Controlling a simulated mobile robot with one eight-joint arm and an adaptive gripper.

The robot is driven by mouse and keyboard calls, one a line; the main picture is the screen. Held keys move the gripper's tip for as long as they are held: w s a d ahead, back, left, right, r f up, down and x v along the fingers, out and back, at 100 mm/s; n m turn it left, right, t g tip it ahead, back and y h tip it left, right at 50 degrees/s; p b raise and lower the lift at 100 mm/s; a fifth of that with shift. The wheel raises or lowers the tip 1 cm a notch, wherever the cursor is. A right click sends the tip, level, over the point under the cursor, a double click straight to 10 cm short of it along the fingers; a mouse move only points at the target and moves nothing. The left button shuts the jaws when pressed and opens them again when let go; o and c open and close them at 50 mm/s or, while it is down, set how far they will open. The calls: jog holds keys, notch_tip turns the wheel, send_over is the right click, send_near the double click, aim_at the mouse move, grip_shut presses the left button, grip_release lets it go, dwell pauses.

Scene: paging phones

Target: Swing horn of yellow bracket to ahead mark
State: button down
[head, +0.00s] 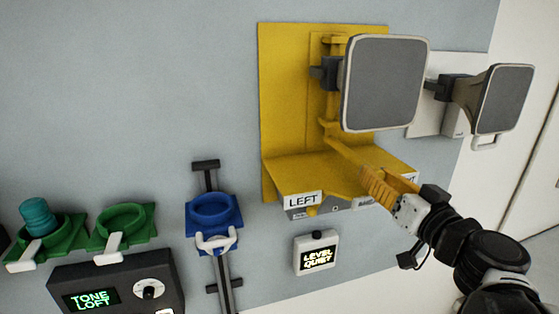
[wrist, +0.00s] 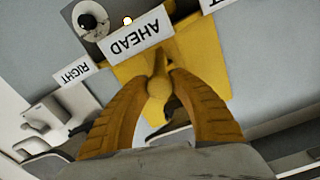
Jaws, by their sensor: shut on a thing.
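The yellow bracket (head: 283,95) is fixed to the wall, with a shelf whose front edge bears marks. Its horn (head: 385,82) has a large grey square face turned toward the front right. A yellow lever (head: 345,150) runs from the horn's pivot out over the shelf. My gripper (head: 374,183) is shut on the lever's end; the wrist view shows the round knob (wrist: 158,88) between both fingers. In that view the ahead mark (wrist: 138,37) is upside down, and the lever's tip appears beside its right part. The right mark (wrist: 75,73) lies farther left. The left mark (head: 303,200) is readable in the head view.
A second horn (head: 505,98) on a white bracket stands close on the right. A small level display (head: 316,255) hangs below the shelf. A blue holder (head: 213,214), green holders (head: 122,222) and a dark tone box (head: 115,287) are at the lower left. The upper left wall is bare.

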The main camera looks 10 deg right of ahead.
jog(key=shift+r, duration=0.1)
jog(key=c, duration=1.1)
grip_release()
jog(key=shift+s, duration=0.1)
jog(key=s, duration=0.4)
jog(key=s+d, duration=0.1)
jog(key=s, duration=0.3)
jog(key=s+d, duration=0.1)
jog(key=s, duration=0.2)
jog(key=shift+s, duration=0.4)
